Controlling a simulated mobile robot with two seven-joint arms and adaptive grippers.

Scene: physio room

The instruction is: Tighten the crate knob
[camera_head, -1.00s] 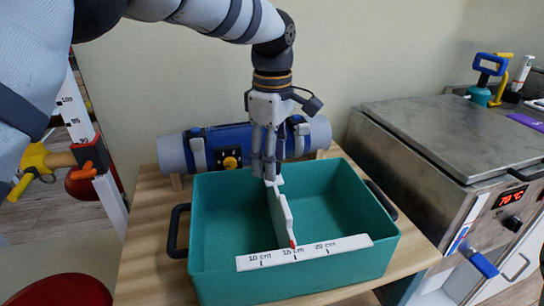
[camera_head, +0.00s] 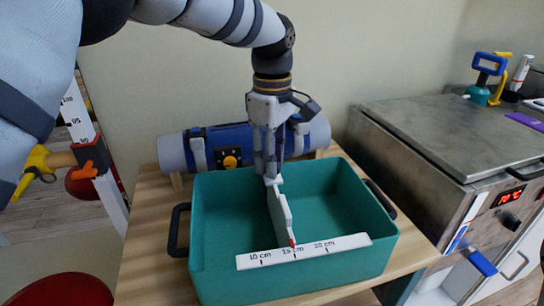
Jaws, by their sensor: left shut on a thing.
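The teal crate (camera_head: 225,268) stands on a wooden table, with dark handles at its left and right ends. A white divider (camera_head: 281,215) runs front to back inside it. The divider's red pointer (camera_head: 292,242) is at about the 15 cm mark of the white scale (camera_head: 345,244) on the front rim. My left gripper (camera_head: 270,177) points straight down over the crate's back part, shut on the upper rear end of the divider. I cannot make out a separate crate knob; the fingers may hide it. My right gripper is not in view.
A steel heating unit (camera_head: 440,140) with a red display stands close on the right. A red stool (camera_head: 65,290) is at lower left. The crate's compartments look empty.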

